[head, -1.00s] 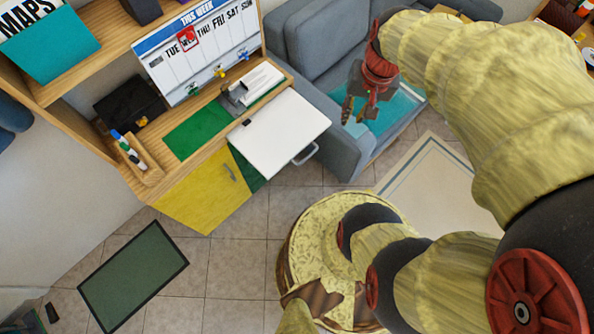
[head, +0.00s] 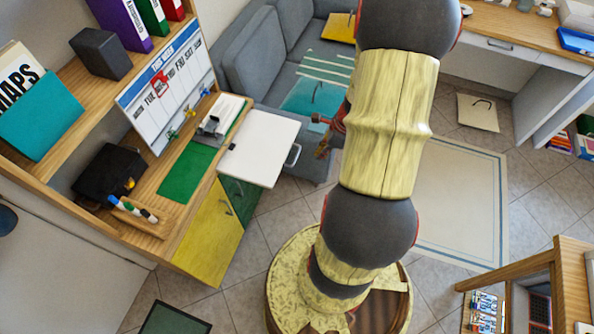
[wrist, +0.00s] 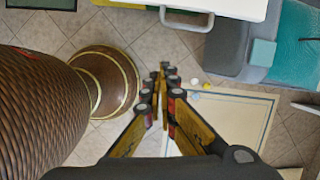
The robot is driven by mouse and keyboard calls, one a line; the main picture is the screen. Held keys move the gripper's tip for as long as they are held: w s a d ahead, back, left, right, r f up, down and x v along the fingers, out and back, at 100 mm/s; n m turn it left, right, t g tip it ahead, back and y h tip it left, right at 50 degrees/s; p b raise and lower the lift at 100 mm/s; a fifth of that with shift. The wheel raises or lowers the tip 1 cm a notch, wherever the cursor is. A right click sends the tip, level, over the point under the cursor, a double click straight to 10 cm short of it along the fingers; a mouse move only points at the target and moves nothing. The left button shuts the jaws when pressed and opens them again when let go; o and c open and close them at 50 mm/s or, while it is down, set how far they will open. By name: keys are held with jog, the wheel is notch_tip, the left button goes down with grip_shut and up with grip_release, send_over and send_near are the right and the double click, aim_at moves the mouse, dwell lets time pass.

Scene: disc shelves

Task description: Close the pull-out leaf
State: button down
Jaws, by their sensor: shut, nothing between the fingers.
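The pull-out leaf (head: 262,148) is a white board that sticks out from the desk over the floor, with a grey bar handle (head: 293,155) on its outer edge. In the wrist view the leaf (wrist: 235,6) crosses the top, with its handle (wrist: 187,22) below the edge. My gripper (head: 322,148) is just right of the handle in the head view, partly hidden behind my arm. In the wrist view my gripper (wrist: 162,75) has its fingertips together, empty, below the handle and apart from it in the picture.
The desk holds a green mat (head: 188,172), a black box (head: 107,172) and a pen holder (head: 133,212). A yellow cabinet door (head: 208,235) is below. A grey sofa (head: 262,75) stands behind the leaf. A pale rug (head: 455,205) lies on the open tiled floor to the right.

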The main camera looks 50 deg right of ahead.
aim_at(247, 147)
jog(key=w+a+f+m+b, duration=0.1)
jog(key=w+f+b, duration=0.4)
jog(key=f, duration=0.5)
jog(key=shift+w+a+f+m, duration=0.25)
jog(key=shift+w+m, duration=0.25)
jog(key=shift+w, duration=0.35)
jog(key=w+a+p, duration=0.2)
jog(key=w+p, duration=0.1)
jog(key=w, duration=0.3)
jog(key=w+a+p, duration=0.3)
jog(key=w, duration=0.4)
jog(key=w+a+p, duration=0.3)
jog(key=w+p, duration=0.1)
jog(key=w, duration=0.2)
jog(key=shift+w+a+r, duration=0.1)
jog(key=shift+w+a, duration=0.05)
jog(key=shift+w, duration=0.15)
jog(key=shift+w+a, duration=0.25)
jog(key=shift+w, duration=0.45)
jog(key=shift+s+p, duration=0.1)
jog(key=shift+p, duration=0.2)
